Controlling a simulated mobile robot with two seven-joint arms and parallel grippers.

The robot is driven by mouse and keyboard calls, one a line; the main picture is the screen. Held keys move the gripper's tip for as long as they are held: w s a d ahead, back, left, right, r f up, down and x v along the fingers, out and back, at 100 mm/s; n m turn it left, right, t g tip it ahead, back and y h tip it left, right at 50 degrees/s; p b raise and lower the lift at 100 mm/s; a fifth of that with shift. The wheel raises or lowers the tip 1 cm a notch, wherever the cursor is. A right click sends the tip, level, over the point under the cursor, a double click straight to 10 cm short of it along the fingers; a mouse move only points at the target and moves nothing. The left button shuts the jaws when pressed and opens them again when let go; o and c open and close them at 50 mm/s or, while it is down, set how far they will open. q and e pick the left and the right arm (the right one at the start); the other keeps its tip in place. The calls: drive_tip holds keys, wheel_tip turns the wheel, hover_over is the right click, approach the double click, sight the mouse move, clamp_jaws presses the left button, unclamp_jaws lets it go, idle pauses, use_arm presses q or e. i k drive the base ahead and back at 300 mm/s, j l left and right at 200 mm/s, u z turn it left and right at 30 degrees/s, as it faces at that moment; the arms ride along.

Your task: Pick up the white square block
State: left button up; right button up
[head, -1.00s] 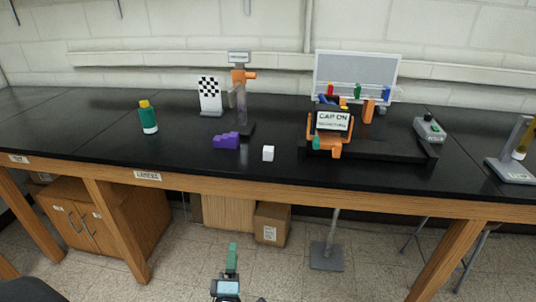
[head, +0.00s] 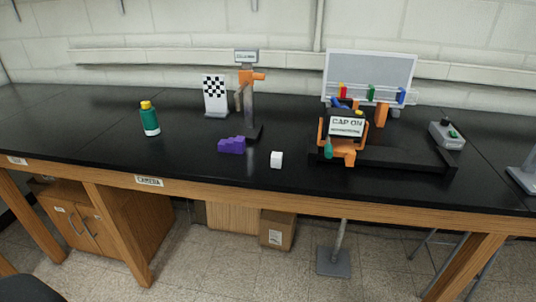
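The white square block (head: 276,160) stands on the black bench top (head: 185,178), close to the front edge. It is just right of a purple stepped block (head: 232,145), with a small gap between them. Nothing covers the white block. Neither of my grippers shows in the head view now.
A green bottle with a yellow cap (head: 150,118) stands at left. Behind are a checkered board (head: 215,95) and a stand with an orange clamp (head: 250,100). An orange fixture with a "CAP ON" sign (head: 346,124) sits right of the block. The bench front left is clear.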

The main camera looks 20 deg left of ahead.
sight(276, 156)
drive_tip(key=i+j+u, duration=0.2)
drive_tip(key=i, duration=0.3)
drive_tip(key=i+j+u, duration=0.2)
drive_tip(key=i+j, duration=0.15)
drive_tip(key=i, duration=0.2)
drive_tip(key=l+u, duration=0.15)
drive_tip(key=l, duration=0.2)
drive_tip(key=k+l+u, duration=0.15)
drive_tip(key=l, duration=0.2)
drive_tip(key=l+u, duration=0.1)
drive_tip(key=l, duration=0.25)
drive_tip(key=k, duration=0.05)
